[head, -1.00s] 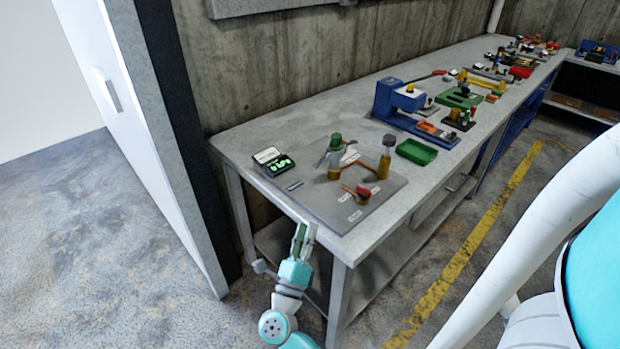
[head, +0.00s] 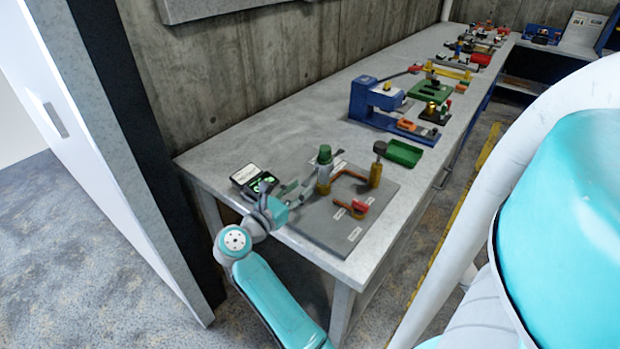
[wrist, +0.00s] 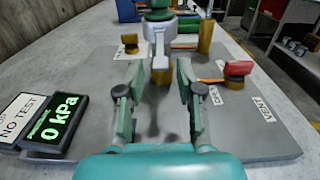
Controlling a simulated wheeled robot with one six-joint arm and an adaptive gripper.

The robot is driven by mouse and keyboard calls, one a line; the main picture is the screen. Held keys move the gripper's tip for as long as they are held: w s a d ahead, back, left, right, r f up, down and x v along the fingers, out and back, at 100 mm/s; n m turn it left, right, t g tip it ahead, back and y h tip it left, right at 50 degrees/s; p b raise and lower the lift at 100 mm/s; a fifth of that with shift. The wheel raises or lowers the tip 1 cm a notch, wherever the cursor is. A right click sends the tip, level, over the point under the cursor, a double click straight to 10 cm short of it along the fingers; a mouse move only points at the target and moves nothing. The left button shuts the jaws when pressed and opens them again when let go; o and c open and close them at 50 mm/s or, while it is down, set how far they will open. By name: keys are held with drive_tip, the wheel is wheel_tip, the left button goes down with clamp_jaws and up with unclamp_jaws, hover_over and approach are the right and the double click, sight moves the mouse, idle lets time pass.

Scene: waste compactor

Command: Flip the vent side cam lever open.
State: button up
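A coupling with a green cap (head: 325,154) and a brass lower part stands on a grey plate (head: 345,235); it also shows ahead of my gripper in the wrist view (wrist: 158,15). A grey lever (wrist: 159,42) on the coupling points toward the wrist camera. I cannot tell for sure which is the vent side lever. A VENT label (wrist: 264,110) lies at right, near a red-handled valve (wrist: 237,69). My gripper (wrist: 159,72) is open, its fingers either side of the near lever's line, with no contact visible.
A pressure display reading 0 kPa (wrist: 52,122) stands close left of my gripper. An orange pipe (head: 350,173) runs to a brass post (head: 376,172) on the right.

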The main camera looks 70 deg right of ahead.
sight(304, 184)
drive_tip(key=x, duration=0.5)
drive_tip(key=shift+s+d, duration=0.1)
drive_tip(key=shift+d, duration=0.3)
clamp_jaws()
